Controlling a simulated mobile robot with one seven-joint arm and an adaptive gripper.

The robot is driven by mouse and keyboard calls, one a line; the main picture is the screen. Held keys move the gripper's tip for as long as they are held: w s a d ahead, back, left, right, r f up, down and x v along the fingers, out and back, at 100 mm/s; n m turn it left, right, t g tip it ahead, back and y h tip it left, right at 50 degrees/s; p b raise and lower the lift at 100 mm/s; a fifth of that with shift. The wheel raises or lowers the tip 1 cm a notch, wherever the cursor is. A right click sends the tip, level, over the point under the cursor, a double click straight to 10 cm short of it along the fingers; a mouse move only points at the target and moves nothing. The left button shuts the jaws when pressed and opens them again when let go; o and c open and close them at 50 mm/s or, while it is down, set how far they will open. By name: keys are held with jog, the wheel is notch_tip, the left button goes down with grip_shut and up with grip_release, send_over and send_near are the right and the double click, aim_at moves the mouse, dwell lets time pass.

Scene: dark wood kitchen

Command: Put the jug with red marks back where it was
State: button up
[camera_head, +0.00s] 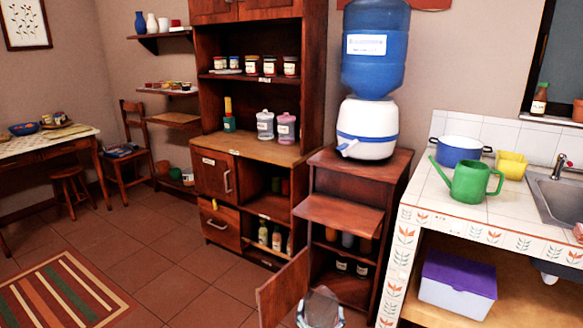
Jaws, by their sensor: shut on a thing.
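A pale grey, partly see-through rounded thing (320,308) shows at the bottom edge, in front of the dark cabinet. It may be the jug, but it is cut off by the frame and I can make out no red marks on it. No gripper fingers can be made out in this view; whatever holds the thing is hidden or below the frame. A clear lidded jar (265,125) and a pink lidded jar (286,129) stand on the hutch counter.
A small cabinet (395,165) bears a water dispenser (367,130); its lower door (283,290) hangs open beside the grey thing. A green watering can (467,181) and blue pot (458,151) stand on the tiled counter (515,222). The floor (150,262) at left is clear around the rug (68,292).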

jog(key=shift+s+a+f, duration=0.15)
jog(key=shift+s+f, duration=0.15)
jog(key=shift+f, duration=0.15)
jog(key=shift+s+a+f, duration=0.35)
jog(key=shift+s+f, duration=0.1)
jog(key=shift+f, duration=0.2)
jog(key=s+a+f+n+y+b, duration=0.1)
jog(key=s+a+f+y, duration=0.1)
jog(key=s+a+f, duration=0.6)
notch_tip(320, 180, down, 2)
jog(key=shift+s+n+y, duration=0.3)
jog(key=shift+s, duration=0.8)
jog(key=shift+d, duration=0.1)
